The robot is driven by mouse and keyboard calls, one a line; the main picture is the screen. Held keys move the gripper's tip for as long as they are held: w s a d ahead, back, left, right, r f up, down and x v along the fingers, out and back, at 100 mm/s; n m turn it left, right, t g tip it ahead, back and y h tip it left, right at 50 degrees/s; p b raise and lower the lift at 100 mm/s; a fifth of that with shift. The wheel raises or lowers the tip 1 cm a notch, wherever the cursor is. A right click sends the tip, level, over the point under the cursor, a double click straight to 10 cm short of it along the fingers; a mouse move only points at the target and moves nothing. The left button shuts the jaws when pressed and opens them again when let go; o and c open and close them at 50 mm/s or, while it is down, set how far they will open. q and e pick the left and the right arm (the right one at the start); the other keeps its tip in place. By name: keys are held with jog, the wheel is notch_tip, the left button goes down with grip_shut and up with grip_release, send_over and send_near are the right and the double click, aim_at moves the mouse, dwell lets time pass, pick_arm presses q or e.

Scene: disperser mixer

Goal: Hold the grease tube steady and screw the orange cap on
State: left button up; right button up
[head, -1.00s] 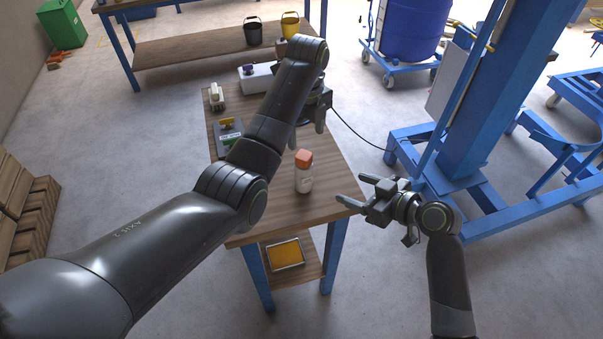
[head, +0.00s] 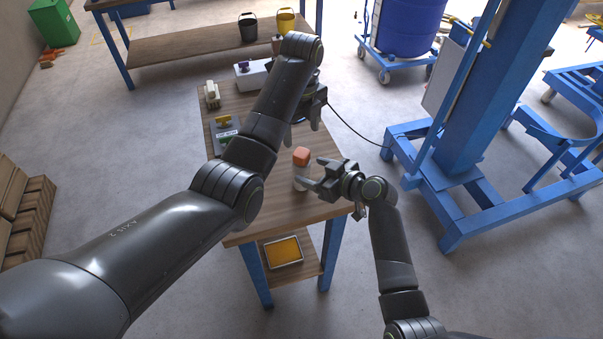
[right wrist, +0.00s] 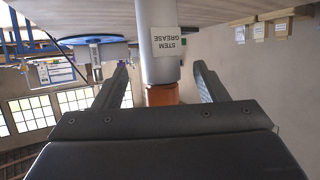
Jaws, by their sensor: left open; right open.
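The white grease tube (head: 301,175) stands upright on the wooden table, with the orange cap (head: 301,155) on its top. In the right wrist view, which is upside down, the tube (right wrist: 160,45) shows its "STEM GREASE" label, and the orange cap (right wrist: 162,95) is partly hidden behind the gripper body. My right gripper (head: 312,173) is open, with its fingers on either side of the tube and visible gaps to it. My left gripper (head: 302,127) is open and empty, farther back above the table and partly hidden by its own arm.
A white box (head: 252,76) is at the back. A yellow tray (head: 284,251) lies on the lower shelf. A blue frame (head: 455,150) stands to the right.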

aim_at(308, 169)
jog(key=shift+x, duration=2.3)
grip_shut()
